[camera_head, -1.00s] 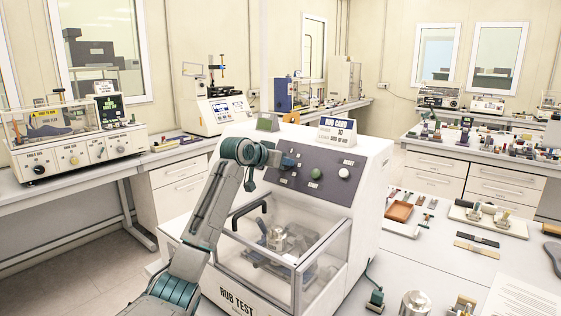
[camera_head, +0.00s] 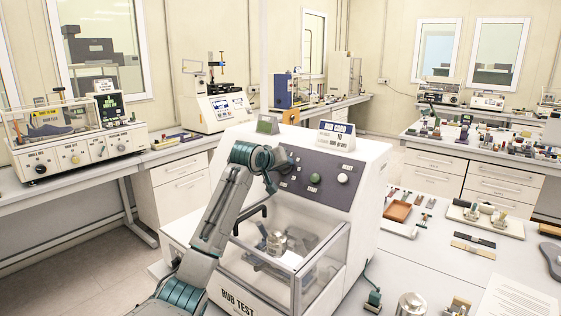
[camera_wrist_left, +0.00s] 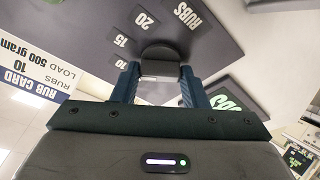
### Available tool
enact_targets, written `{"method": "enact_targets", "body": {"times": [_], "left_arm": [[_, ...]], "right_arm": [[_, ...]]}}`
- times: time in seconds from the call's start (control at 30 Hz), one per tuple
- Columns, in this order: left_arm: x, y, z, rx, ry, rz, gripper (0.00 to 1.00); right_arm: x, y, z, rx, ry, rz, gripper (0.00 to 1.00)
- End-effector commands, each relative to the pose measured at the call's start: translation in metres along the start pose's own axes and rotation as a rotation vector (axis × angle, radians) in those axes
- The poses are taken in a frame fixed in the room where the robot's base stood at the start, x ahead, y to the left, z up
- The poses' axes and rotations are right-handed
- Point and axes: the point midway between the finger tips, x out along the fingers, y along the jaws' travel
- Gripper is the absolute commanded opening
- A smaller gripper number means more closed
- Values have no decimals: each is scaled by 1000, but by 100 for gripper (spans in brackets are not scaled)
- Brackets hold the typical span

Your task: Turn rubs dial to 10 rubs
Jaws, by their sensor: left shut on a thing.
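The rub tester (camera_head: 355,215) is a white machine with a dark sloped control panel (camera_head: 330,166) and a clear-walled chamber. In the left wrist view, my left gripper (camera_wrist_left: 158,80) is shut on the round black rubs dial (camera_wrist_left: 160,52), with a finger on each side. Labels "20", "15" and "RUBS" show beyond the dial; its pointer setting cannot be read. In the head view, my left gripper (camera_head: 277,168) is at the panel's left part, and my arm hides the dial. The rub card (camera_head: 337,136) on top reads 10 rubs, load 500 gram.
A green button (camera_head: 315,178) and a white button (camera_head: 343,178) sit right of my gripper. A small display (camera_head: 267,125) stands on top. Shoe tools lie on the bench at right.

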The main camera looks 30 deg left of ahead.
Motion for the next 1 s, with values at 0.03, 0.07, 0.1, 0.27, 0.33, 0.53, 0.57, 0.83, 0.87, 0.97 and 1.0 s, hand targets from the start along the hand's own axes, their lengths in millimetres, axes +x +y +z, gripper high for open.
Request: {"method": "enact_targets", "body": {"times": [0.03, 0.07, 0.1, 0.27, 0.33, 0.53, 0.57, 0.83, 0.87, 0.97, 1.0], "left_arm": [[-1, 2, -2, -30, 3, -7, 17], [-1, 2, -2, -50, 2, -12, 17], [-1, 2, -2, -74, 2, -19, 17], [-1, 1, -2, -153, 2, -41, 17], [-1, 1, -2, -178, 2, -47, 17], [-1, 0, -2, -218, 4, -59, 17], [-1, 0, -2, -221, 4, -59, 17], [-1, 0, -2, -228, 4, -61, 17], [-1, 0, -2, -228, 4, -61, 17], [-1, 0, -2, -228, 4, -61, 17], [-1, 0, -2, -228, 4, -61, 44]], "right_arm": [[-4, 0, 0, 0, 0, 0, 56], [-5, 0, -1, 0, 0, 0, 56], [-7, 0, -1, 0, 0, 0, 56], [-10, 1, -1, 0, 0, 0, 56], [-12, 1, -1, 0, 0, 0, 56], [-13, 1, -1, 0, 0, 0, 56], [-13, 1, -1, 0, 0, 0, 56], [-13, 1, -1, 0, 0, 0, 56], [-13, 1, -1, 0, 0, 0, 56], [-13, 1, -1, 0, 0, 0, 56], [-13, 1, -1, 0, 0, 0, 56]]}}
